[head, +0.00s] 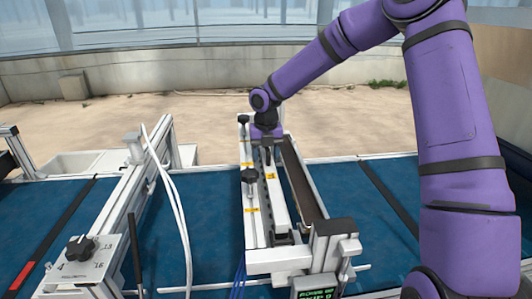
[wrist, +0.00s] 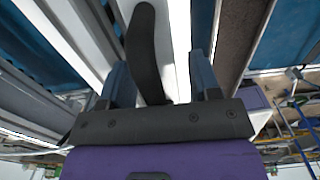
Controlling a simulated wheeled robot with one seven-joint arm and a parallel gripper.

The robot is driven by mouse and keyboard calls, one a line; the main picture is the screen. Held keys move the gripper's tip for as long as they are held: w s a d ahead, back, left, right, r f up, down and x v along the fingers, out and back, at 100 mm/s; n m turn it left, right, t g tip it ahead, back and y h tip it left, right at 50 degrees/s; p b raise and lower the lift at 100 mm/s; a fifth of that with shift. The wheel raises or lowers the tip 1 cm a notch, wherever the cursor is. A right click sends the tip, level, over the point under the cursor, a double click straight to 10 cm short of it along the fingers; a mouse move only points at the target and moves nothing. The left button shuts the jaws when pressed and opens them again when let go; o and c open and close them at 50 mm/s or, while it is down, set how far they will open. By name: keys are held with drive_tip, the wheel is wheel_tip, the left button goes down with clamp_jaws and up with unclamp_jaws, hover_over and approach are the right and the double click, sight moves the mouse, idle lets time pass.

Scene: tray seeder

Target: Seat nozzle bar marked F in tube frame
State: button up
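A long white bar (head: 276,205) lies lengthwise in the white tube frame (head: 252,225) at the middle of the head view. I cannot read a mark F on it. My gripper (head: 267,154) points down over the bar's far end. In the wrist view my gripper (wrist: 162,72) has its two fingers apart, with a dark curved handle (wrist: 143,40) showing between them. Gaps show beside the handle, so the fingers do not appear closed on it. A white bar surface (wrist: 178,45) shows beyond the handle. Whether the bar is fully seated cannot be told.
Black knobs (head: 250,175) and yellow labels stand along the frame's left rail. A dark trough (head: 303,180) runs along its right. A small display (head: 318,293) sits at the near end. White hoses (head: 172,190) and a dial panel (head: 80,249) are at left. Blue belts (head: 205,205) surround the frame.

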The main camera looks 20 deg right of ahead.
idle(0.3)
wheel_tip(320, 180, up, 11)
drive_tip(key=shift+f, duration=0.15)
drive_tip(key=shift+s+r+m, duration=0.25)
drive_tip(key=shift+s+m, duration=0.05)
drive_tip(key=s+d+r+m+t+h, duration=0.1)
drive_tip(key=s+d+r+m, duration=0.1)
drive_tip(key=s+r+m, duration=0.55)
drive_tip(key=s+d+r+m+t+h, duration=0.1)
drive_tip(key=s+r+m, duration=0.2)
drive_tip(key=s+m, duration=0.8)
drive_tip(key=s+d+m+t+y, duration=0.1)
drive_tip(key=s+d+m, duration=0.1)
drive_tip(key=s+m, duration=0.5)
drive_tip(key=s+d+r+m+t+y, duration=0.1)
drive_tip(key=s+d+m+t, duration=0.1)
drive_tip(key=s+m, duration=0.5)
drive_tip(key=shift+s+r+m, duration=0.3)
drive_tip(key=shift+s+m, duration=0.05)
drive_tip(key=shift+s, duration=2.15)
drive_tip(key=shift+o, duration=0.8)
